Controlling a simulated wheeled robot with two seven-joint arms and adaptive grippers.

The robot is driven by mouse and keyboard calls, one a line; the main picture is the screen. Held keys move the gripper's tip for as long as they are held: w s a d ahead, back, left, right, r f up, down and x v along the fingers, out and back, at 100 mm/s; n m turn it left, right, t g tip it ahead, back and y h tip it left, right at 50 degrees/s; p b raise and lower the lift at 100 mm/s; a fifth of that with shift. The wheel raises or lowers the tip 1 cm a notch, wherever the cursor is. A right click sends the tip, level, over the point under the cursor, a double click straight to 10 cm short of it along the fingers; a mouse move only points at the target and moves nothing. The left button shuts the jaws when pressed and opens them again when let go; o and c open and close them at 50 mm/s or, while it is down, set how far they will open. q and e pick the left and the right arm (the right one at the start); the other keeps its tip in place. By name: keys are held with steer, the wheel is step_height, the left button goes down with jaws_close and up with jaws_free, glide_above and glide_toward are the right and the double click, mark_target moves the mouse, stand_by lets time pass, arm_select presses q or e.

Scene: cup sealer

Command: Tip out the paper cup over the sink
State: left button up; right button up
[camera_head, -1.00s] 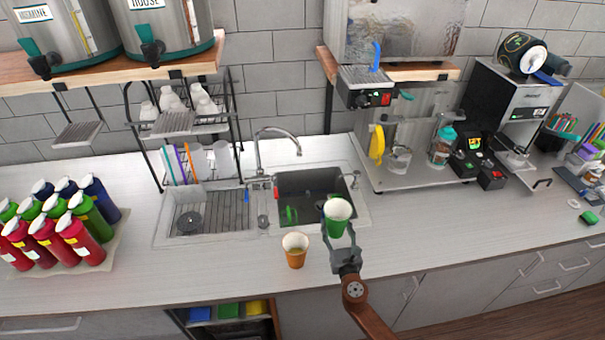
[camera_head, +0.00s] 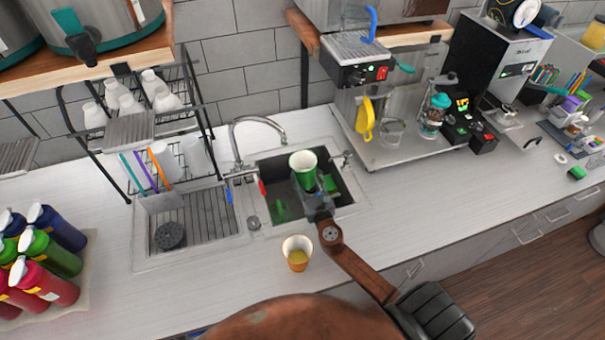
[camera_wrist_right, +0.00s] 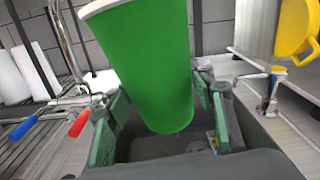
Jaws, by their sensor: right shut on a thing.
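The green paper cup (camera_head: 302,166) with a white rim is held by my right gripper (camera_head: 318,190), above the dark basin of the sink (camera_head: 342,208). In the right wrist view the cup (camera_wrist_right: 155,62) stands between the two fingers (camera_wrist_right: 165,125) and leans a little, its rim up. Its inside looks pale in the head view; I cannot tell what it holds. An orange cup (camera_head: 297,255) with yellowish contents stands upright on the counter in front of the sink. My left gripper does not show.
The faucet (camera_head: 258,130) stands behind the basin, with red and blue handles near its base. A drying rack (camera_head: 150,150) is at the left, a machine (camera_head: 375,75) with a yellow-handled item at the right. Bottles (camera_head: 45,260) stand at the far left. The counter right of the sink is clear.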

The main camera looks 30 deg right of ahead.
steer(key=shift+w+d+f+n, duration=0.25)
steer(key=shift+d+f+n, duration=0.3)
steer(key=shift+f+n, duration=0.35)
steer(key=s+d+f+n+p, duration=0.25)
steer(key=d+n, duration=0.35)
steer(key=n, duration=0.6)
arm_select(q)
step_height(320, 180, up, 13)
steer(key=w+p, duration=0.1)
steer(key=p, duration=0.9)
steer(key=shift+p, duration=0.3)
arm_select(e)
steer(key=shift+w+a+r+n, duration=0.25)
steer(key=shift+r+n, duration=0.6)
steer(key=shift+n, duration=0.9)
steer(key=shift+w+a+r+n, duration=0.1)
steer(key=shift+a+r+n, duration=0.2)
steer(key=shift+r+n, duration=1.05)
steer(key=shift+w+a+r+n, duration=0.25)
steer(key=shift+r+n, duration=0.1)
steer(key=shift+n, duration=1.85)
